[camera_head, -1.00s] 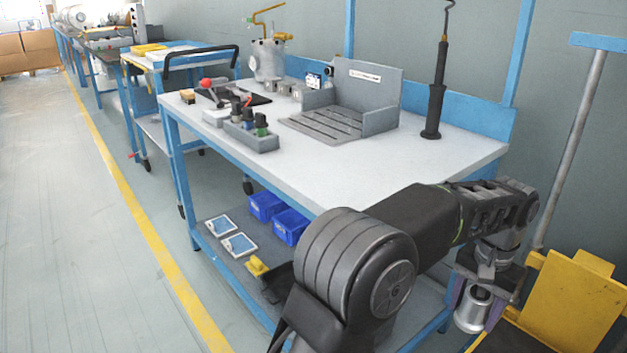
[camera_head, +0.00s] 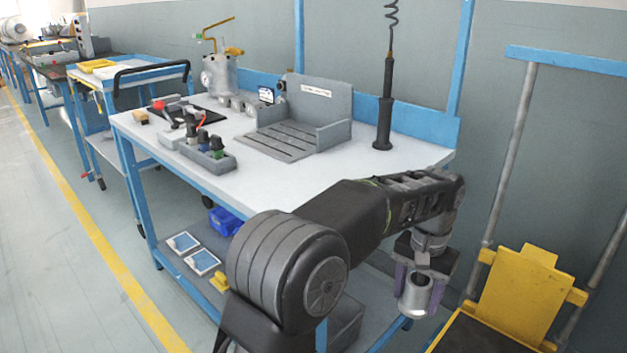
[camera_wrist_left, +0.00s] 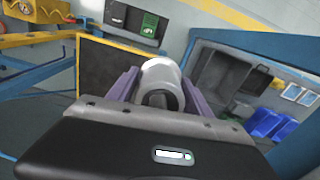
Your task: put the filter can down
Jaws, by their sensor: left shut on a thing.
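The filter can (camera_head: 413,297) is a silver-grey cylinder held by my left gripper (camera_head: 420,286). The gripper points down with its purple fingers on either side of the can. The can hangs upright beyond the right front corner of the bench, lower than its top. In the left wrist view the can (camera_wrist_left: 161,84) sits between the two purple fingers (camera_wrist_left: 158,88), with its rounded end showing. My right gripper is in neither view.
The white bench top (camera_head: 300,178) has free room at its right. A grey fixture (camera_head: 310,115), a bottle tray (camera_head: 205,158) and an upright black tool (camera_head: 385,110) stand on it. A yellow-backed cart (camera_head: 515,295) stands at the right, close to the can.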

